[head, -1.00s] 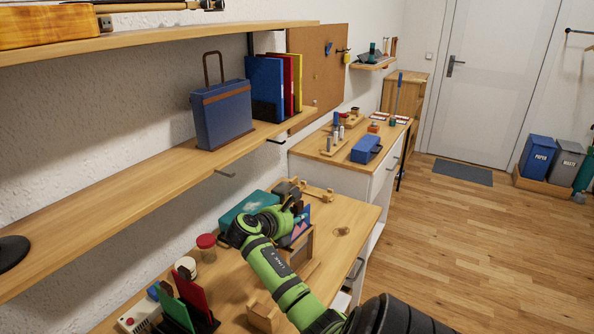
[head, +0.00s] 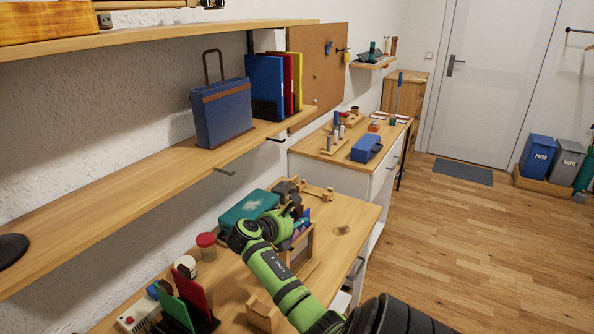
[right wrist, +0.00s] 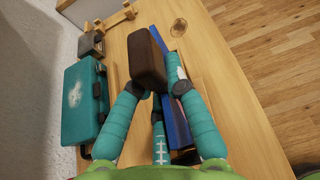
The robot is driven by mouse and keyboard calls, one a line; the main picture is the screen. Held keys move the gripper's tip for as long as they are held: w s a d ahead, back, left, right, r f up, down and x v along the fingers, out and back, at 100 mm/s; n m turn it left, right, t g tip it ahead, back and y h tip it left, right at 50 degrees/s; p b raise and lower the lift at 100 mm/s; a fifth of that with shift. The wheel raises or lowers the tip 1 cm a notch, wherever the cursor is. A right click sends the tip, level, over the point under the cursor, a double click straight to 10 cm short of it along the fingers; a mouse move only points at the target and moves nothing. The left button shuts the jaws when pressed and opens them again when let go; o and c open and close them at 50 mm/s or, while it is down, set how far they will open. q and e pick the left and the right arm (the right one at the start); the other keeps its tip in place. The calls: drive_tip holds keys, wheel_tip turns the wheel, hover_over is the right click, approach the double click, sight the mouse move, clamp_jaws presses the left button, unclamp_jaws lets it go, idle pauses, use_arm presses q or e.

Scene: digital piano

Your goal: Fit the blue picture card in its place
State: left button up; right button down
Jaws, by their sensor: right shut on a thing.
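The blue picture card (head: 304,215) shows partly behind my right gripper (head: 295,214) in the head view, above a wooden frame (head: 301,250). In the right wrist view my right gripper (right wrist: 160,88) has its teal fingers closed around a dark brown block (right wrist: 147,57), which appears to be the card's grip. The blue card (right wrist: 178,122) runs beside it, partly hidden by the fingers. I cannot tell whether the card touches the frame. My left gripper is not in view.
A rack with a red card (head: 191,289) and a green card (head: 172,307) stands at the near left of the desk (head: 345,215). A teal case (head: 248,206) lies behind my gripper. A red-lidded jar (head: 206,244) is left of it. The desk's right side is mostly clear.

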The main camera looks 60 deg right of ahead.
drive_tip(key=shift+f, duration=0.9)
drive_tip(key=shift+a, duration=0.1)
